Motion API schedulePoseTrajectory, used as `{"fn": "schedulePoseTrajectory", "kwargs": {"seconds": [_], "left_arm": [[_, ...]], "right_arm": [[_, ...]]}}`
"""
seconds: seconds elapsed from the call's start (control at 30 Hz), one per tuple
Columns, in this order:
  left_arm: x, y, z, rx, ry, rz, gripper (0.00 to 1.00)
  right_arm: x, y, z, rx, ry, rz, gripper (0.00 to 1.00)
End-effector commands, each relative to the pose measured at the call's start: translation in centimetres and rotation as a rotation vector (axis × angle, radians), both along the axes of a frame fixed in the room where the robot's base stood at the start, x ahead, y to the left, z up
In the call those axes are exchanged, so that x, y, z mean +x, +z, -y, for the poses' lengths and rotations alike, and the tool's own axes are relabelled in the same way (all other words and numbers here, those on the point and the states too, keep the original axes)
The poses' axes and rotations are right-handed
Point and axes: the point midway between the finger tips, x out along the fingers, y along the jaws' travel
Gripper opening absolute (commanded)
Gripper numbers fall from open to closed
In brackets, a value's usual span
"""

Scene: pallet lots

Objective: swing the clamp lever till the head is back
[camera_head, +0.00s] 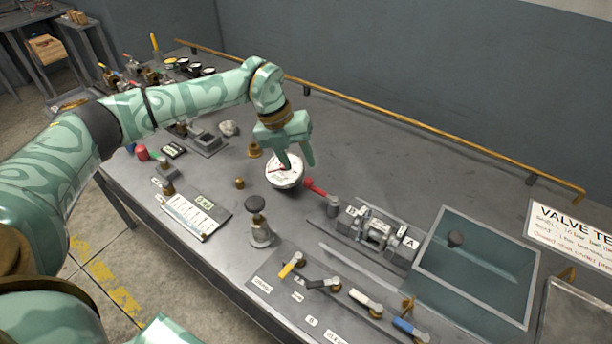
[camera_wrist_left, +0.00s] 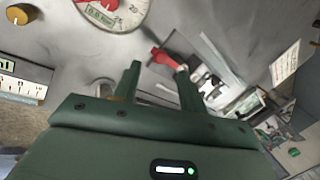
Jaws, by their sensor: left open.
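The clamp lever has a red grip (camera_head: 315,187) that points left from the clamp fixture (camera_head: 378,236), a grey block with plates marked A and B. In the left wrist view the red grip (camera_wrist_left: 166,58) shows just beyond the fingertips, roughly in line with the gap between them. My left gripper (camera_head: 299,164) is open and empty, with its fingers pointing down over the white round dial (camera_head: 284,176), a little left of the red grip. It also shows in the left wrist view (camera_wrist_left: 158,68). The clamp head is too small to make out clearly. My right gripper is not in view.
A black-knobbed post (camera_head: 258,222) stands in front of the dial. A panel with several coloured levers (camera_head: 340,293) lies at the front. A yellow rail (camera_head: 420,124) runs along the back edge.

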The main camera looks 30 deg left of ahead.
Motion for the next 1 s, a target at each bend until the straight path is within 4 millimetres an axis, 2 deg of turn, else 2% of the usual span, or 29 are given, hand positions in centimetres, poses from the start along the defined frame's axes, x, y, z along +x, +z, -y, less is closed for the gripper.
{"fn": "schedulePoseTrajectory", "kwargs": {"seconds": [0.03,0.1,0.23,0.4,0.63,0.67,0.8,1.0], "left_arm": [[0.1,-1.4,0.5,-0.001,-0.002,-0.002,0.42],[0.2,-2.6,0.9,-0.001,-0.002,-0.002,0.42],[0.5,-4.2,1.5,-0.002,-0.001,-0.001,0.42],[0.6,-5.0,1.8,-0.002,-0.001,0.001,0.42],[0.6,-5.0,1.8,-0.002,-0.001,0.001,0.42],[0.6,-5.0,1.8,-0.002,-0.001,0.001,0.39],[0.6,-5.0,1.8,-0.002,-0.002,0.001,0.00],[0.6,-4.9,1.9,-0.003,-0.002,0.003,0.00]], "right_arm": [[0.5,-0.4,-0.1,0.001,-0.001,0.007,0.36],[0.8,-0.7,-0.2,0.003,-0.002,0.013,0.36],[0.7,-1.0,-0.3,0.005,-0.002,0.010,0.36],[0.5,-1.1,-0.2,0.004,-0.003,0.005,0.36],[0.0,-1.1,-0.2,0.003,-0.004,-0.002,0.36],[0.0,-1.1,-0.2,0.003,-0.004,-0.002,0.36],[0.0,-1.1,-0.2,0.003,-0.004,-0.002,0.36],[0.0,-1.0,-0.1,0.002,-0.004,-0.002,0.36]]}}
